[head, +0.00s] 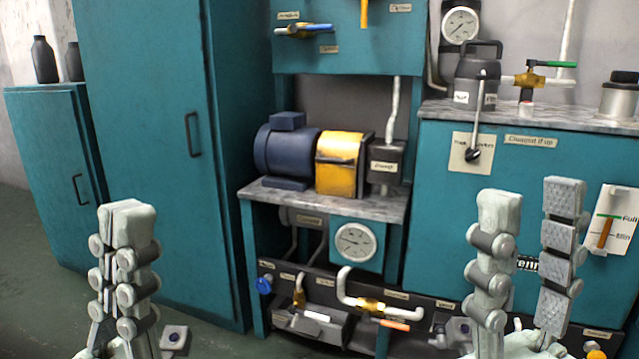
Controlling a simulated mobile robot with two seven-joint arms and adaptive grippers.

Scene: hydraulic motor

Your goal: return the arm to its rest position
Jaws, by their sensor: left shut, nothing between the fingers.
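My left gripper (127,212) stands upright at the lower left of the head view. Its fingers are together with nothing between them. My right gripper (531,198) stands upright at the lower right. Its two fingers are spread apart with an empty gap between them. It appears in front of the teal cabinet on the right and hides part of that cabinet's front. Neither gripper appears to hold anything.
A blue motor (285,150) and a yellow coupling (340,163) sit on a grey shelf (325,202). Below are a gauge (353,242) and valves with white (318,317) and orange (395,325) handles. A teal locker (150,130) stands left. A black hand pump (477,80) stands right.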

